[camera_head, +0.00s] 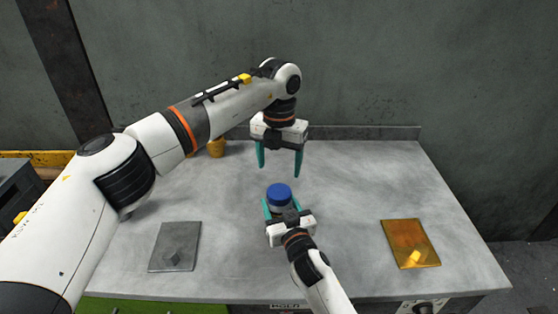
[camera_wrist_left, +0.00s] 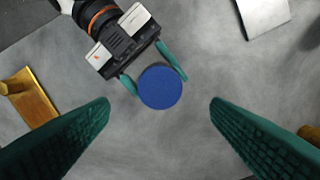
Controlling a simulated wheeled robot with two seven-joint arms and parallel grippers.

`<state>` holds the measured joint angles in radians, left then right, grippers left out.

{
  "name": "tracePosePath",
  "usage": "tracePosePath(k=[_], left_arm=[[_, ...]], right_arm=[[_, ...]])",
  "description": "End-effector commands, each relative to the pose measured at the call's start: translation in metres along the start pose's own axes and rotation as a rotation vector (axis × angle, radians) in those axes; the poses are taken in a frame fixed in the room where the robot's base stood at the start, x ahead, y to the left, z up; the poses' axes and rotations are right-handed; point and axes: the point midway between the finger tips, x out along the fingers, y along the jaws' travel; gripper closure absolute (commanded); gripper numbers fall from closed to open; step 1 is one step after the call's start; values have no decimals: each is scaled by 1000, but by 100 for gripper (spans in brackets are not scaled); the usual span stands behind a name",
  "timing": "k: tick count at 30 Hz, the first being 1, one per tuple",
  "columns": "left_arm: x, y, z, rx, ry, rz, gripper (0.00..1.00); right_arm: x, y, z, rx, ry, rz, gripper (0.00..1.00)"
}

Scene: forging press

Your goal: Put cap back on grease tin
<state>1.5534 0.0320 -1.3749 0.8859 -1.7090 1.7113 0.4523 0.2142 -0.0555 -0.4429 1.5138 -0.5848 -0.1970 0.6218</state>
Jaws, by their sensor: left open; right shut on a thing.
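A blue round cap (camera_head: 279,190) sits on top of the grease tin (camera_head: 278,209), whose pale side shows just below it. Whether the cap is fully seated cannot be told. My right gripper (camera_head: 281,204) is shut on the tin from the front, with teal fingers on either side. My left gripper (camera_head: 279,171) is open and empty above the cap, fingers pointing down. In the left wrist view the cap (camera_wrist_left: 160,87) is a blue disc that hides the tin, between and beyond my open left fingers (camera_wrist_left: 160,104).
A grey plate with a knob (camera_head: 182,232) lies at the left of the metal table (camera_head: 350,185). A brass plate with a yellow knob (camera_head: 402,233) lies at the right. A yellow cylinder (camera_head: 216,147) stands at the back. The table around the tin is clear.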

Motion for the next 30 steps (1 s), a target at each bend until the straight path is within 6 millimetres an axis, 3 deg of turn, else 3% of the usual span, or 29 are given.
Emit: tracePosePath(k=[5,18,30], left_arm=[[12,0,0,1,-1,0,28],[73,0,0,1,-2,0,28],[80,0,0,2,0,0,28]], right_arm=[[0,0,0,1,0,0,100],[0,0,0,1,0,0,100],[0,0,0,1,0,0,100]])
